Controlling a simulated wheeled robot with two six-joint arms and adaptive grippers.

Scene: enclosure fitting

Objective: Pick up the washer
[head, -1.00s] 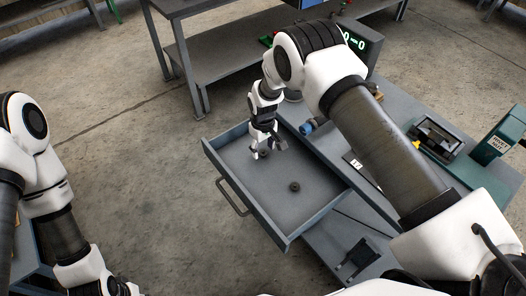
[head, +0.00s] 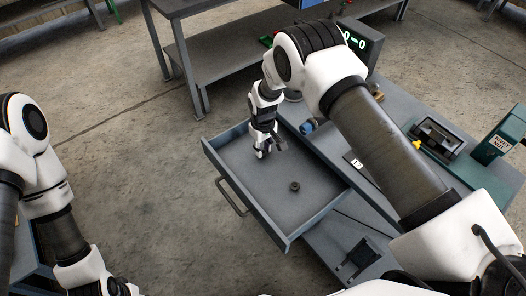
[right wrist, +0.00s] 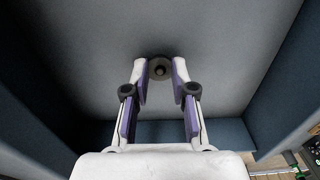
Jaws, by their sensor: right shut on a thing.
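My right gripper (head: 263,153) is down inside the open drawer, near its far left part. In the right wrist view its two fingertips (right wrist: 159,75) are closed on the washer (right wrist: 160,69), a dark flat ring with a hole. The fingers hide the washer in the head view. A second small dark ring-like part (head: 295,187) lies apart on the drawer floor, to the right and nearer.
The grey drawer (head: 215,153) has raised walls around the gripper and a handle (head: 232,198) at its front. The workbench beside it carries a blue part (head: 308,126), a dark fixture (head: 437,135) and a green box (head: 499,140). The rest of the drawer floor is clear.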

